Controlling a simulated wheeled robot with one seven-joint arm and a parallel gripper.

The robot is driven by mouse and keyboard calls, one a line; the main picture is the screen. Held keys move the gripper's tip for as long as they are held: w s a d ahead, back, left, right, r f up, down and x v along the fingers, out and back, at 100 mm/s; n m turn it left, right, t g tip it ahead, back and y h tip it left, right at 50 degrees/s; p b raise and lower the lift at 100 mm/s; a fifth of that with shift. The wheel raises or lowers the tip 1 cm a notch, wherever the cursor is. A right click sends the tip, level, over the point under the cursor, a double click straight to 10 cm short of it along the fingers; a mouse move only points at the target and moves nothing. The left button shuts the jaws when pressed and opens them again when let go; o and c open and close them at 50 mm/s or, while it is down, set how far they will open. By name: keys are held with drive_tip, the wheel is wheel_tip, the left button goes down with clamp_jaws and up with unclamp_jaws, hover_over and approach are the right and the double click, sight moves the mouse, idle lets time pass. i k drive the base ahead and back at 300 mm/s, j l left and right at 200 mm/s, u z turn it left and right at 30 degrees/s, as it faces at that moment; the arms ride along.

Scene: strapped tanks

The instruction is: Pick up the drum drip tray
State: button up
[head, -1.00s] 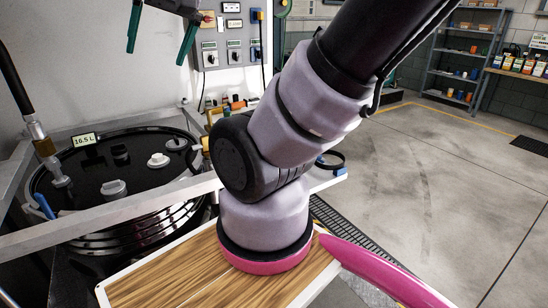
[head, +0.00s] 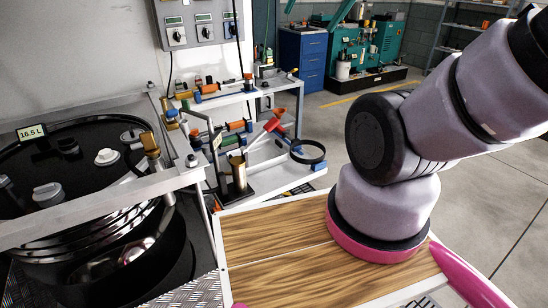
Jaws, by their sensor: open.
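A black-topped drum (head: 75,150) with a 16.5 L label stands at the left, inside a grey metal frame. Below its shiny ribbed side is a wide black round vessel (head: 172,262), partly hidden by the drum and frame. I cannot tell whether this is the drum drip tray, and I see no other clear tray.
A white two-level shelf cart (head: 275,165) with tools, coloured fittings and a black ring (head: 307,151) stands beyond the frame. A grey control panel (head: 200,22) is on the wall. A blue cabinet (head: 303,58) and green machine (head: 375,48) stand behind. Open floor lies at the right.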

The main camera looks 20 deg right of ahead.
sight(265, 154)
drive_tip(key=i+l+u, duration=0.15)
drive_tip(key=u, duration=0.35)
drive_tip(key=i+l+u, duration=0.1)
drive_tip(key=u, duration=0.4)
drive_tip(key=l, duration=0.1)
